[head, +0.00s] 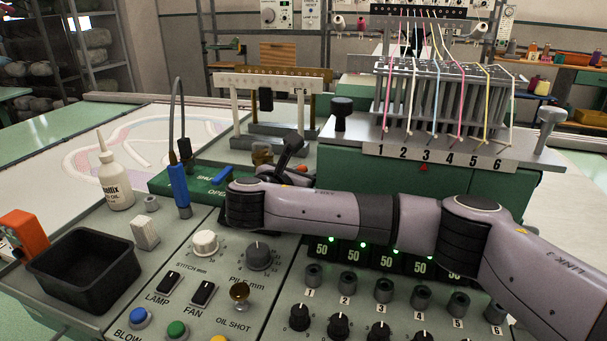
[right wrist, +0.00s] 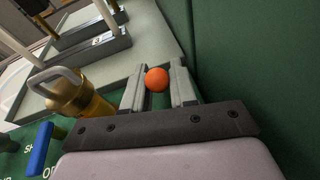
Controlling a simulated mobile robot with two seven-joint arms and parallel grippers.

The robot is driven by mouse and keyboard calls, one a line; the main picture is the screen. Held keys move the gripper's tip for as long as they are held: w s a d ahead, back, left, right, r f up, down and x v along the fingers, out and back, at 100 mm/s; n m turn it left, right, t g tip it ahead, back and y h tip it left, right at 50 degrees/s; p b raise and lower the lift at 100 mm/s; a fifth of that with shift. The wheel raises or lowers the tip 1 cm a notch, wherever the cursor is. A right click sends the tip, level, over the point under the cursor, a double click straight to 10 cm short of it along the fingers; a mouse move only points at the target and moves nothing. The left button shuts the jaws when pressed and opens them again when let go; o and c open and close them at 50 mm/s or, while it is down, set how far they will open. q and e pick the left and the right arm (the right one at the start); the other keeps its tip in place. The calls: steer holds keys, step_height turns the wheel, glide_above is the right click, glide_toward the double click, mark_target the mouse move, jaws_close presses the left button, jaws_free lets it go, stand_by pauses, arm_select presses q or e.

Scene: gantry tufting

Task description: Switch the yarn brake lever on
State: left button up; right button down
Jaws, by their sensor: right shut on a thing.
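The orange ball knob (right wrist: 157,79), which looks like the yarn brake lever's end, sits between the two grey fingers of my right gripper (right wrist: 157,88) in the right wrist view. The gripper is shut on it. The lever's shaft and any on or off marking are hidden, so I cannot tell its position. In the head view my right gripper (head: 288,158) is dark and small, beside the left end of the green creel base, and a bit of orange (head: 301,169) shows next to it. My left gripper is not in view.
A brass fitting (head: 262,153) and a blue-handled green valve plate (head: 170,184) stand left of the gripper. The green yarn stand (head: 345,163) rises close on the right. An oil bottle (head: 115,178) and black tray (head: 82,263) lie left. My right forearm covers part of the panel.

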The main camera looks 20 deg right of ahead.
steer(key=c, duration=1)
jaws_free()
steer(key=b+v, duration=0.1)
steer(key=v, duration=0.4)
steer(key=shift+a, duration=0.15)
steer(key=shift+p+v, duration=0.5)
steer(key=shift+v, duration=0.5)
steer(key=shift+r, duration=0.1)
